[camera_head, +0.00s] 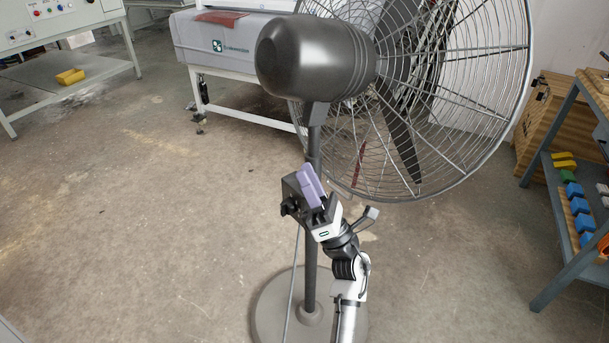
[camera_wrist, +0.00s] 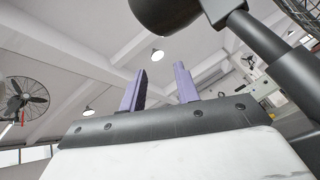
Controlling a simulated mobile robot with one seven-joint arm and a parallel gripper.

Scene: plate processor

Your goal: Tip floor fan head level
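The floor fan's dark grey motor housing (camera_head: 310,55) is at the top centre of the head view, with its round wire cage (camera_head: 450,165) to the right. A thin pole (camera_head: 311,255) carries the head above a round base (camera_head: 265,310). The exact tilt is hard to judge. My gripper (camera_head: 310,182) has purple fingers and is below the housing, overlapping the pole in the picture. In the wrist view my gripper (camera_wrist: 160,72) has its fingers apart with nothing between them. The housing (camera_wrist: 165,12) is above them and the dark fan stand (camera_wrist: 270,45) is to the right.
A grey machine (camera_head: 235,45) stands behind the fan. A shelf unit with coloured blocks (camera_head: 575,205) is at the right, beside a wooden crate (camera_head: 545,125). A control-panel bench (camera_head: 60,25) is at the far left. The floor at left is clear.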

